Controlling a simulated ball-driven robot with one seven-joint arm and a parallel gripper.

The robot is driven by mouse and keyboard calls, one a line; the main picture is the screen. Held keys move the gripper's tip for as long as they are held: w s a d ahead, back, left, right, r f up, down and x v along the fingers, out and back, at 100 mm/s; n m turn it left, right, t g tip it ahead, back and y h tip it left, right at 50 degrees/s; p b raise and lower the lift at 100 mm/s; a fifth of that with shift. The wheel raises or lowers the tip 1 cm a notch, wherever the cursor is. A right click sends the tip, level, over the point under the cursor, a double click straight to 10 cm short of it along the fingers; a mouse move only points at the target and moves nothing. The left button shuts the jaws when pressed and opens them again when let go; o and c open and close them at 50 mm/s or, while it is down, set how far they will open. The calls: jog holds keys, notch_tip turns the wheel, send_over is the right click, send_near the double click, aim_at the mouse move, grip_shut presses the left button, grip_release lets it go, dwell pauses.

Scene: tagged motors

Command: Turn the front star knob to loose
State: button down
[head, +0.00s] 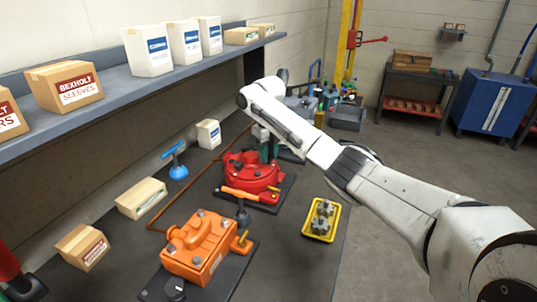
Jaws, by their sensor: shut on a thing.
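My gripper (262,138) is at the far end of my arm, low behind the red round motor (252,172) and next to a dark green upright part (269,152). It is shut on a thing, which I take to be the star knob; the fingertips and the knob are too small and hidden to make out. The nearer orange motor (200,246) has a dark knob-like part (175,288) at its front corner and another (243,215) at its far right side. No marking for loose can be read.
A yellow tray (308,231) with small metal parts lies right of the motors. A blue stand (177,171) and cartons (142,198) are on the left. A shelf (150,82) with boxes overhangs the bench. Bare bench shows around the yellow tray.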

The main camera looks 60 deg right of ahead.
jog(key=c, duration=1.1)
grip_release()
jog(key=shift+a+f, duration=0.1)
jog(key=shift+f, duration=0.15)
jog(key=shift+r, duration=0.15)
jog(key=shift+r, duration=0.1)
notch_tip(320, 180, up, 10)
jog(key=shift+r, duration=0.25)
